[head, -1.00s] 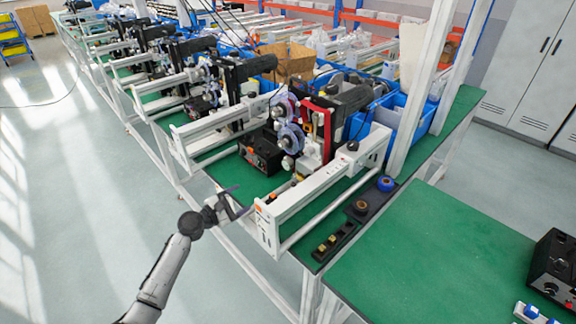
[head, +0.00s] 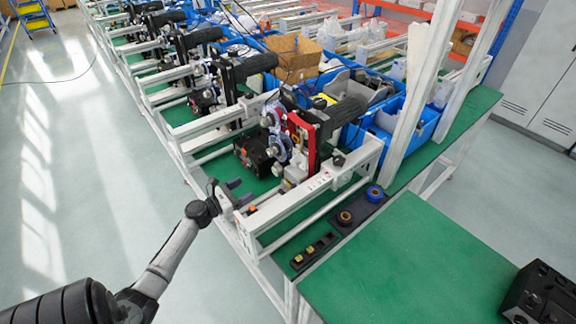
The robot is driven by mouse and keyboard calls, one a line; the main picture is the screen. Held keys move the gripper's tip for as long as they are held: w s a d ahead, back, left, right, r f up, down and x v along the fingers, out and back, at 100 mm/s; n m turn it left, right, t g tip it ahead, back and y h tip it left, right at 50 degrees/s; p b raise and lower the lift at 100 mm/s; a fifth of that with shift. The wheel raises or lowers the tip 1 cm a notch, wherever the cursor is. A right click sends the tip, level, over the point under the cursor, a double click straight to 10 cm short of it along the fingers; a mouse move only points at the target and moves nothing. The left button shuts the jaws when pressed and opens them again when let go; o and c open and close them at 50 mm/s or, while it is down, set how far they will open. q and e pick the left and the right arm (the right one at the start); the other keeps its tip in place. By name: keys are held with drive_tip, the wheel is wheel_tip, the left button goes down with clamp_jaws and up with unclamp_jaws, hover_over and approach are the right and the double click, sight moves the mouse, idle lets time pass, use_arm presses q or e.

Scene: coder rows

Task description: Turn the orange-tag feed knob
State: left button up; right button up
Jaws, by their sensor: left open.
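The nearest coder machine has a white frame rail (head: 300,200) running back from its near left end. The orange tag and its feed knob cannot be made out clearly now; my left gripper (head: 243,191) is in front of or beside that near left end and covers part of it. My left gripper is open, with its two dark fingers pointing right towards the top of the rail end. I see nothing between the fingers. Whether a finger touches the rail or a knob cannot be told.
A black box (head: 257,150) and a red bracket (head: 302,140) stand within the machine. A dark tray with tape rolls (head: 358,208) and a black strip with small yellow parts (head: 314,251) lie on the green table. Blue bins stand behind.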

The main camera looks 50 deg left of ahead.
sight(274, 172)
use_arm(q)
drive_tip(key=w, duration=0.8)
drive_tip(key=w+b, duration=0.1)
drive_tip(key=w, duration=0.4)
drive_tip(key=shift+w+a, duration=0.1)
drive_tip(key=shift+a, duration=0.25)
drive_tip(key=shift+c, duration=0.2)
